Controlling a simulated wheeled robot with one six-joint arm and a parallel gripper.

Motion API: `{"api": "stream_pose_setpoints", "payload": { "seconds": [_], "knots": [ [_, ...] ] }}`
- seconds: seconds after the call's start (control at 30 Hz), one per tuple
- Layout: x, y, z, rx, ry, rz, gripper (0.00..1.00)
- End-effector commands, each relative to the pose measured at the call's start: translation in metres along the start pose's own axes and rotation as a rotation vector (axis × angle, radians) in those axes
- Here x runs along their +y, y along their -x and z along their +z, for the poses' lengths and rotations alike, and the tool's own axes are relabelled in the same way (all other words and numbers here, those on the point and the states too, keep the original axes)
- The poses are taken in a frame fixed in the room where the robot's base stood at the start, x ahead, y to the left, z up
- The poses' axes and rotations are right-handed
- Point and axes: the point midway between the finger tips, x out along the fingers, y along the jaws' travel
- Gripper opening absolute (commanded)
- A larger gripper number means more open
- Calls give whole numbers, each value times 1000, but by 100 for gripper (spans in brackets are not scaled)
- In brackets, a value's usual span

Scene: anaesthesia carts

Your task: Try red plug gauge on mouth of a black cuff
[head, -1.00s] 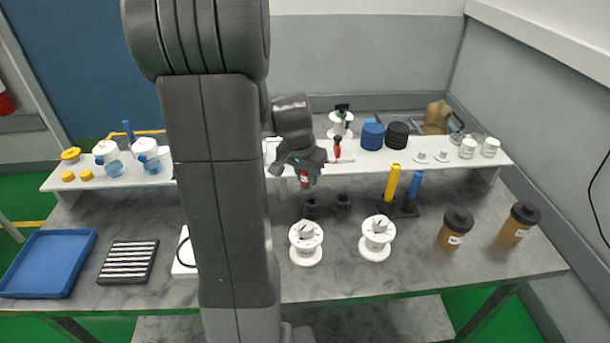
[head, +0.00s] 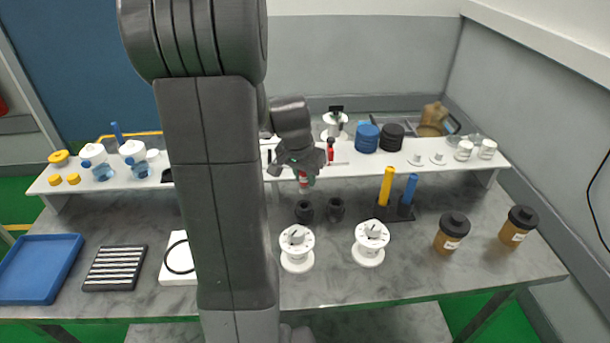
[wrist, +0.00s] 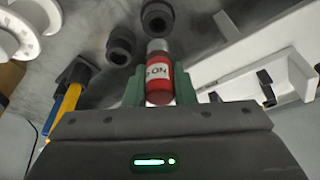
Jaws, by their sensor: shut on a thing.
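My gripper (head: 303,176) is shut on the red plug gauge (wrist: 158,82), which has a white label band with dark lettering. In the head view the gauge (head: 303,184) hangs below my fingers, partly hidden. Two black cuffs stand on the grey bench below. The left cuff (head: 304,211) lies almost straight under the gauge, with a small gap in the picture; the right cuff (head: 336,209) is beside it. In the wrist view the left cuff (wrist: 157,18) is just beyond the gauge's tip and the right cuff (wrist: 120,45) is to its left. The gauge appears apart from both.
White spools (head: 297,248) stand in front of the cuffs. Yellow (head: 387,186) and blue posts stand on a black base to the right. A white shelf (head: 230,172) runs behind, carrying a red-and-black item (head: 331,152) and stacked discs. Brown jars (head: 452,232) are further right.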

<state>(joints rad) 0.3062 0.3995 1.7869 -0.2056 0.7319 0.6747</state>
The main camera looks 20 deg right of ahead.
Motion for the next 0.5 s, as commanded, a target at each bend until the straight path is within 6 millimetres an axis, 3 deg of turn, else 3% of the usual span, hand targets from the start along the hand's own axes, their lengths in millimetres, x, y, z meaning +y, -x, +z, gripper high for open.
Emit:
{"api": "stream_pose_setpoints", "payload": {
  "seconds": [0.5],
  "knots": [
    [0, -38, 10, 0, 0, 0, 3]
  ]
}}
